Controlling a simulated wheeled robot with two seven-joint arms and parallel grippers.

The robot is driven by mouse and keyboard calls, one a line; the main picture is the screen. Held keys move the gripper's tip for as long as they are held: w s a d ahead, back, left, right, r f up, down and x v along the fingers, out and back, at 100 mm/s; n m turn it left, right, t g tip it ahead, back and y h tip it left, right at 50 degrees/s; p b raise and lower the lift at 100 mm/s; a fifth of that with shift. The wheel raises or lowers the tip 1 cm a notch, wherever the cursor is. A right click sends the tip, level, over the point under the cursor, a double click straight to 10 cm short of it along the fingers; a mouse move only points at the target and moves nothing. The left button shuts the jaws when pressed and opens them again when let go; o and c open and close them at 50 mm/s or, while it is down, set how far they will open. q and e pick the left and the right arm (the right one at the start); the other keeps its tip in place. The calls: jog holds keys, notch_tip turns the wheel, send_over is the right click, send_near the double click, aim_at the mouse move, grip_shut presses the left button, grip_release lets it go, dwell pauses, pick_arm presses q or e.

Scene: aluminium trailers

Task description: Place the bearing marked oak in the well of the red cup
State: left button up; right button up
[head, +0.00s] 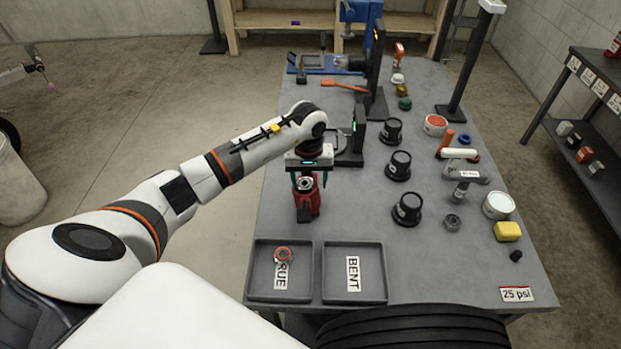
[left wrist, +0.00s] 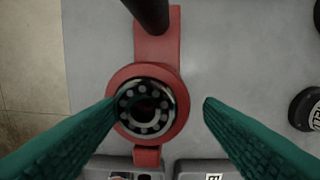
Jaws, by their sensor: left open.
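The red cup (head: 313,204) is the round part of a red stand on the table, below my left gripper. In the left wrist view the red cup (left wrist: 125,127) encircles a dark steel bearing (left wrist: 158,122) with several balls. The bearing appears to sit in the well; its depth is hard to judge. No oak mark is readable on it. My left gripper (head: 306,182) is open above the cup, its green fingers (left wrist: 160,104) on either side of the bearing. The left finger looks closer to the bearing than the right one. My right gripper is out of view.
Two grey trays stand in front: the left tray (head: 254,290) holds a reddish ring (head: 283,254) over its label; the BENT tray (head: 382,293) looks otherwise empty. Several labelled black pots (head: 407,209) stand right. A dark post (head: 375,75) and blue vise (head: 360,15) are behind.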

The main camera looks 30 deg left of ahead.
aim_at(309, 184)
pick_arm(q)
jog(key=shift+s+d+f+g+p, duration=0.2)
jog(key=shift+s+f+g+p, duration=0.1)
jog(key=shift+s+p, duration=0.2)
jog(key=shift+w+a+r+b, duration=0.15)
jog(key=shift+w+r+b, duration=0.15)
jog(key=shift+r+b, duration=0.3)
jog(key=shift+w+a+r+b, duration=0.15)
jog(key=shift+w+r+b, duration=0.15)
jog(key=shift+r, duration=0.35)
notch_tip(309, 184, up, 10)
jog(key=b, duration=0.2)
jog(key=shift+s+f, duration=0.15)
